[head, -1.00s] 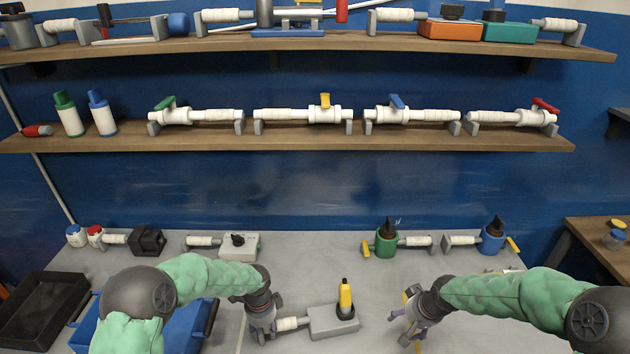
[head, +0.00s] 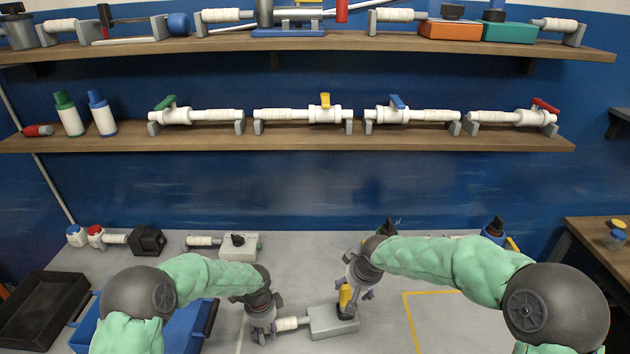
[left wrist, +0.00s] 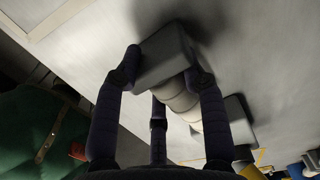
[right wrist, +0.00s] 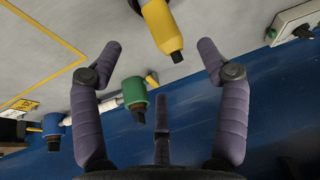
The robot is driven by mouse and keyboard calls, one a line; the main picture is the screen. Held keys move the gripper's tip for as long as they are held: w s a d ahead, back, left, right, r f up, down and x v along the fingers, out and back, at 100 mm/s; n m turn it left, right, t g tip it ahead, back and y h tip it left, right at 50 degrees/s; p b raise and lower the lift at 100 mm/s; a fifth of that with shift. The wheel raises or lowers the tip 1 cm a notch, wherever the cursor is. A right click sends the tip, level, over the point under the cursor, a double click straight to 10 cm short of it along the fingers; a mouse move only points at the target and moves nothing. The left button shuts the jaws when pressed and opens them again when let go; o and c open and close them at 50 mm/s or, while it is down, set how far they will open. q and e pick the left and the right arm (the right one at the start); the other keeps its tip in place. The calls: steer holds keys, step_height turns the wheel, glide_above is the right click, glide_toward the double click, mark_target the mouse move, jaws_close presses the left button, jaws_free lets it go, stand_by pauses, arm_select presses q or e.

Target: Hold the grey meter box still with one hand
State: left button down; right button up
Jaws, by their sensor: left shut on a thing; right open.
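The grey meter box (head: 322,324) lies on the table, with a white ribbed grip (head: 288,323) on its left side and a yellow, black-tipped part (head: 345,298) standing upright on it. My left gripper (head: 262,325) is at the grip's left end. In the left wrist view, its fingers (left wrist: 163,62) are shut on the grey end block (left wrist: 165,58), and the box (left wrist: 238,118) is partly hidden behind a finger. My right gripper (head: 354,288) is open, close above and behind the yellow part. In the right wrist view, the yellow part (right wrist: 160,28) shows between the spread fingers (right wrist: 160,48), apparently untouched.
A blue tray (head: 200,328) and a black tray (head: 35,308) are at the left. A grey-white box with a black knob (head: 240,246) stands behind. The green holder (right wrist: 134,95) shows in the right wrist view. The yellow-marked area (head: 450,325) at the right is clear.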

mark_target(349, 290)
arm_select(q)
steer(key=shift+s+f, duration=0.15)
steer(key=shift+f, duration=0.05)
arm_select(e)
steer(key=shift+x, duration=4.45)
steer(key=shift+c, duration=0.3)
steer(key=c, duration=1.4)
steer(key=shift+r, duration=0.15)
steer(key=shift+c, duration=0.2)
steer(key=shift+r, duration=4.35)
arm_select(q)
steer(key=c, duration=0.6)
jaws_free()
steer(key=shift+c, duration=0.2)
steer(key=shift+r, duration=0.1)
